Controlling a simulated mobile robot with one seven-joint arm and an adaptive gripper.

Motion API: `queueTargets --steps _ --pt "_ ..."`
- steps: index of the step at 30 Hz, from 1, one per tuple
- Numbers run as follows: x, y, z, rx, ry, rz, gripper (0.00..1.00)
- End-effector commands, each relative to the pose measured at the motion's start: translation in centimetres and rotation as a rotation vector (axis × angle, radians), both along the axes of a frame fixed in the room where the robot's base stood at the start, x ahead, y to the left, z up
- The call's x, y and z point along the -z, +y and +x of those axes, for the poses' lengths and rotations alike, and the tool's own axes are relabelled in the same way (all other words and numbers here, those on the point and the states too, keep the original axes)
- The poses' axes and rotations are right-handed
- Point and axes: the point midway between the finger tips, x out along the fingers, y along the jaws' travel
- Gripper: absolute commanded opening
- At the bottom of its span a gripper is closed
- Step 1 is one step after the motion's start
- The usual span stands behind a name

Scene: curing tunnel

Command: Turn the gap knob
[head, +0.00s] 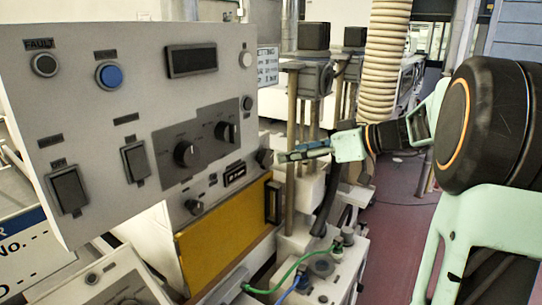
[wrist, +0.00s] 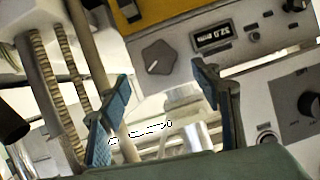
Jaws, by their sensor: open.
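A dark, lobed knob (wrist: 157,57) with a pale pointer mark sits beside a small display with a reading in mm (wrist: 213,37); I take it for the gap knob, though I cannot read a label. In the head view the knob (head: 264,158) is at the right end of the lower panel, right of the display (head: 235,174). My gripper (head: 284,156) is open and empty, a little right of the knob in the head view. In the wrist view my gripper (wrist: 160,76) has its blue fingers apart, with the knob beyond and between their tips, seemingly not touched.
The grey upper panel (head: 90,120) carries two more knobs, switches and a blue button (head: 109,75). A yellow cover (head: 225,232) lies below the knob's panel. Upright posts (head: 291,150) stand close behind my gripper. Red floor is open to the right.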

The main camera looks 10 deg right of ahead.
Motion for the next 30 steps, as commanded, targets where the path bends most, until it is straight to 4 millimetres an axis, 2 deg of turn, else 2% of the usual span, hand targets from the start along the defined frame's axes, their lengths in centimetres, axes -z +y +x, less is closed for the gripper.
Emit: queueTargets --steps 3,9,15,24,30 --pt "0.8 1.9 1.5 -0.004 0.002 0.002 0.58" --pt "2.1 4.1 3.7 -0.003 0.002 0.001 0.58" --pt "2.8 5.2 4.7 -0.001 0.002 0.0 0.58" --pt "3.0 5.3 4.9 0.0 0.001 -0.001 0.58" --pt "3.0 5.3 4.9 0.0 0.001 -0.001 0.37"
